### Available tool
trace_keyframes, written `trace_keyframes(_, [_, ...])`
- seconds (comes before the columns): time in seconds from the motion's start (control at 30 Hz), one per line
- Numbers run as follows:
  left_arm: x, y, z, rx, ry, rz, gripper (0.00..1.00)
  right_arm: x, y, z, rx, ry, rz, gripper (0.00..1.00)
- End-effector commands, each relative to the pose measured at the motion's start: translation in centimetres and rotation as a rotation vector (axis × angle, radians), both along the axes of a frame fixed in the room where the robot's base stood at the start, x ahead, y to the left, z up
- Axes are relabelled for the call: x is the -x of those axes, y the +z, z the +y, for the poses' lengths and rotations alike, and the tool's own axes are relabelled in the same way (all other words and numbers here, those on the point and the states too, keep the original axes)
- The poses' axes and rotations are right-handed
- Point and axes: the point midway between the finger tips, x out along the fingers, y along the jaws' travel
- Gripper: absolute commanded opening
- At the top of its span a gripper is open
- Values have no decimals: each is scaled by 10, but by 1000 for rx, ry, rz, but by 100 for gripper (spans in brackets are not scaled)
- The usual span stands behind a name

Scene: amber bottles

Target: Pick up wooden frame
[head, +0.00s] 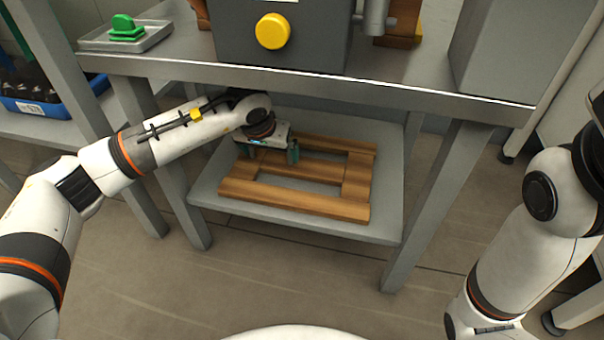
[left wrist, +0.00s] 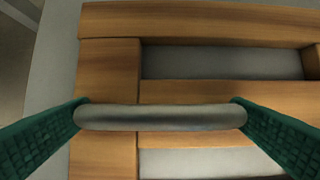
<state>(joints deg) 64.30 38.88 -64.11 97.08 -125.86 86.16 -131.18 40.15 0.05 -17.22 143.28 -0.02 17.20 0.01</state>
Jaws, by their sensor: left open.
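The wooden frame (head: 295,200), made of brown beams with gaps between them, lies flat on the grey lower shelf (head: 390,190) under the bench. My left gripper (head: 268,150) is over its back left part, fingers pointing down. In the left wrist view the frame (left wrist: 108,62) fills much of the picture. A grey metal bar like a handle (left wrist: 160,117) lies across between the two green fingers, which are apart, one near each end of it. I cannot tell whether they touch it. My right gripper is out of view; only my right arm shows.
The bench top (head: 420,92) overhangs the shelf closely above my left arm. Bench legs (head: 435,200) stand at both sides. On top are a dark box with a yellow knob (head: 273,31) and a tray with a green piece (head: 126,28). A blue bin (head: 40,106) stands left.

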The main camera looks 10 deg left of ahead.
Motion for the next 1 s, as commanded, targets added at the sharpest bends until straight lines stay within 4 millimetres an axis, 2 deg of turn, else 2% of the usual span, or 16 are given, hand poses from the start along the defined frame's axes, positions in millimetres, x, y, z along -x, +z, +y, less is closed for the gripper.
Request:
trace_keyframes(0.23, [-1, -1, 0, 0, 0, -1, 100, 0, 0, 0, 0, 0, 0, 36])
trace_keyframes(0.5, [-1, -1, 0, 0, 0, 0, 56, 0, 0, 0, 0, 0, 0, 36])
trace_keyframes(0.77, [-1, 2, 0, 2, 0, -3, 56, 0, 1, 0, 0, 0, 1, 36])
trace_keyframes(1.0, [-1, 17, 0, 2, 1, -4, 56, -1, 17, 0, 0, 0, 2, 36])
